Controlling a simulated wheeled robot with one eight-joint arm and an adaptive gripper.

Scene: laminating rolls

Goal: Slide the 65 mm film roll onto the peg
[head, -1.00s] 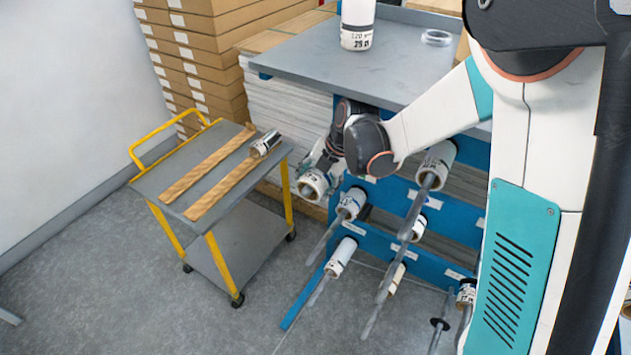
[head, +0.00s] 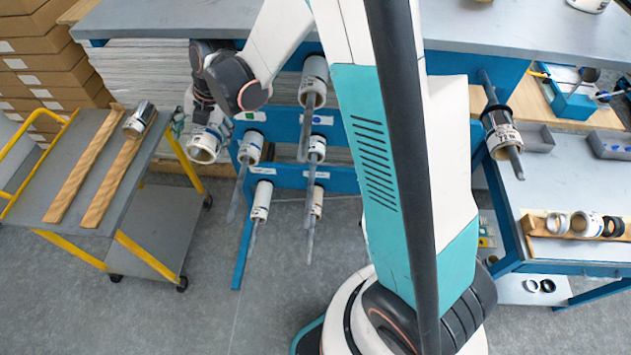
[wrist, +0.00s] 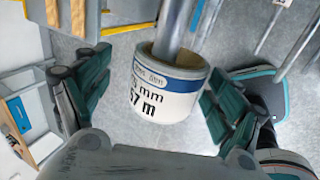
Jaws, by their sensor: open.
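My gripper (head: 204,128) is open in front of the blue rack (head: 287,125), with a white film roll (head: 203,149) between its fingers. In the wrist view the roll (wrist: 158,88) sits between the spread teal fingers of my gripper (wrist: 150,92), with a gap visible on each side. Its print reads "5 mm" and "57 m"; the first digit is cut off. A grey peg (wrist: 177,28) runs into the roll's core there. In the head view this peg is not clear.
Several rolls sit on neighbouring rack pegs, including one upper roll (head: 315,68). The yellow-handled cart (head: 55,186) stands left. A separate peg at right carries a roll (head: 502,130). A bench with rolls in a wooden holder (head: 533,226) is farther right. Floor in front is clear.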

